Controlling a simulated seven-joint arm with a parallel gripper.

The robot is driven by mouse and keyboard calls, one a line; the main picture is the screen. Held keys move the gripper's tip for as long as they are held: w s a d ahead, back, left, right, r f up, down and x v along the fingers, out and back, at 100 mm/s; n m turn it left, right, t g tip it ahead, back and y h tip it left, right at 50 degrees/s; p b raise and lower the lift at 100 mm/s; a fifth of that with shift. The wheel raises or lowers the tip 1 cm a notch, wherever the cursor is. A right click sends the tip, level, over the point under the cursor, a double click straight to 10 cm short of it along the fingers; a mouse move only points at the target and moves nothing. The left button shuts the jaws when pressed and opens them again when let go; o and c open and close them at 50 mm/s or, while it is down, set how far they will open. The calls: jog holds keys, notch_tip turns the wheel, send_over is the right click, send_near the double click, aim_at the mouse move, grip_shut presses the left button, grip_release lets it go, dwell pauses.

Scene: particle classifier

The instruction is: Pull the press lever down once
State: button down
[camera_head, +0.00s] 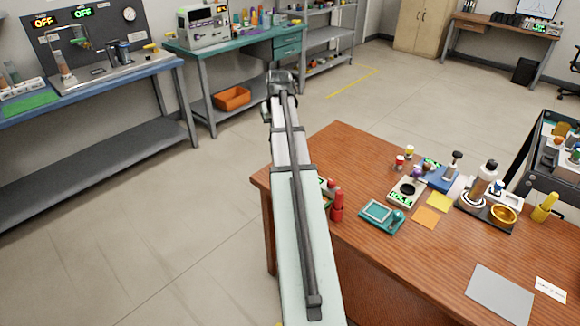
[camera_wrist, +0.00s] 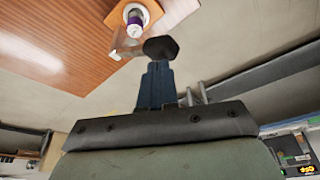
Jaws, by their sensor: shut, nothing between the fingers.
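My arm stretches away from me in the head view, past the left edge of the wooden desk. Its end hides my gripper there. In the wrist view my gripper (camera_wrist: 158,62) appears shut, its narrow dark blue fingers ending at a black tip, with nothing seen between them. A blue device (camera_head: 437,178) stands on the desk, with an upright dark-topped piece (camera_head: 456,158) beside it. I cannot tell for sure which part in view is the press lever. My gripper is well apart from the blue device.
The wooden desk (camera_head: 470,250) holds a white-and-black scale (camera_head: 404,191), a teal tray (camera_head: 381,216), red bottles (camera_head: 337,206), a gold bowl (camera_head: 503,214) and a grey sheet (camera_head: 499,293). A blue-topped bench (camera_head: 100,80) stands at left. Open floor (camera_head: 220,180) lies between.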

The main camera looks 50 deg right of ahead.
jog(key=shift+a+f, duration=0.3)
jog(key=shift+f, duration=0.15)
jog(key=shift+a+f, duration=0.55)
jog(key=shift+f, duration=0.35)
